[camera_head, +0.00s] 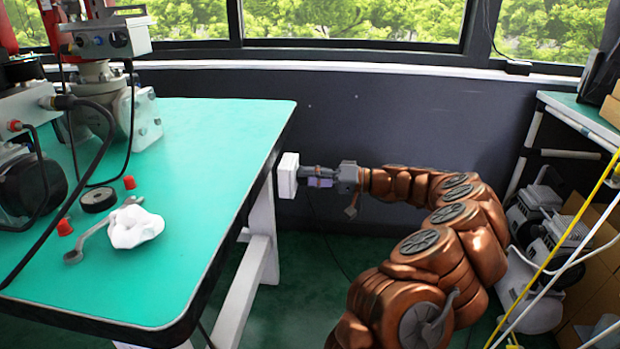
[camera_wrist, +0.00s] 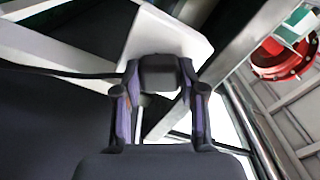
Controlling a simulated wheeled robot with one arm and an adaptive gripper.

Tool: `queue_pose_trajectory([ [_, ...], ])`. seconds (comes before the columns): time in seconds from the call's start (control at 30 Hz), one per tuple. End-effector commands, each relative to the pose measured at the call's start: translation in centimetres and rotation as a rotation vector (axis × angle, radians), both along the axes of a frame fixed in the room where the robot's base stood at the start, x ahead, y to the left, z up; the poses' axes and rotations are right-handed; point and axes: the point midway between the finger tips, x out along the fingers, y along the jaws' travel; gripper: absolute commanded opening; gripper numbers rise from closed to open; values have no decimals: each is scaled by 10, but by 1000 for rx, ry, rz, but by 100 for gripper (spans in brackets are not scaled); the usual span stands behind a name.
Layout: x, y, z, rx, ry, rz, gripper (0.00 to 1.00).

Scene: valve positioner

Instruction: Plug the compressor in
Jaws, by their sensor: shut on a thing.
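A white socket box (camera_head: 288,175) is fixed at the right edge of the green table. My gripper (camera_head: 306,175) reaches it from the right. In the wrist view my gripper (camera_wrist: 158,88) is shut on a dark plug (camera_wrist: 159,73), with one finger on each side. The plug's front is right at the white box, which also shows in the wrist view (camera_wrist: 180,38). Whether its pins are inside the socket is hidden. A dark cord (camera_wrist: 60,72) runs left in the wrist view. The compressor (camera_head: 545,225), with a pale tank, stands on the floor at right.
The green table (camera_head: 215,200) holds a valve assembly (camera_head: 95,100), a wrench (camera_head: 97,236), a white rag (camera_head: 133,227) and small red caps (camera_head: 65,227). Its white legs (camera_head: 262,230) stand below the socket. A shelf (camera_head: 580,122) and yellow hose (camera_head: 560,245) are at right.

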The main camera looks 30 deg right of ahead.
Motion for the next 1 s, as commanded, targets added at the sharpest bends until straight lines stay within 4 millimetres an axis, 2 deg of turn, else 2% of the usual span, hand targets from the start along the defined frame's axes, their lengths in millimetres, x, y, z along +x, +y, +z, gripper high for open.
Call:
queue_pose_trajectory([
  [0.1,1,1,0,1,-1,0,6],
  [0.13,1,1,0,1,-1,0,44],
  [0.4,1,1,0,0,0,0,70],
  [0.77,-1,-2,0,0,0,-1,70],
  [1.0,-22,-28,-1,-1,1,-4,70],
])
